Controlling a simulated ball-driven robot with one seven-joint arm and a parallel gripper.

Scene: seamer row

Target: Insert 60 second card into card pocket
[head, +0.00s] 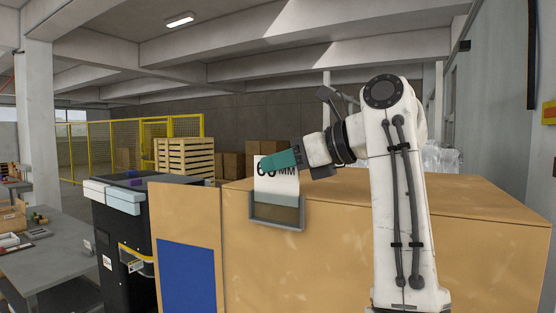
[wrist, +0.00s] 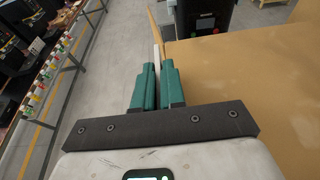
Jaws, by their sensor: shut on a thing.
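A white card (head: 276,186) with large black print, partly covered by a finger, reads as a 6, a hidden digit and "MM". My gripper (head: 280,161), with teal fingers, is shut on its upper part and holds it upright. In the wrist view the card (wrist: 156,54) is a thin pale edge between the fingers (wrist: 155,85). The grey-framed card pocket (head: 277,226) is on the front of a tan box. The card's lower edge is at the pocket's mouth, between its side rims; I cannot tell whether it is inside or just in front.
The large tan box (head: 478,240) fills the right side. A tan panel with a blue patch (head: 187,277) and a black cabinet (head: 126,225) stand left of the pocket. A grey table (head: 60,255) with small items is farther left.

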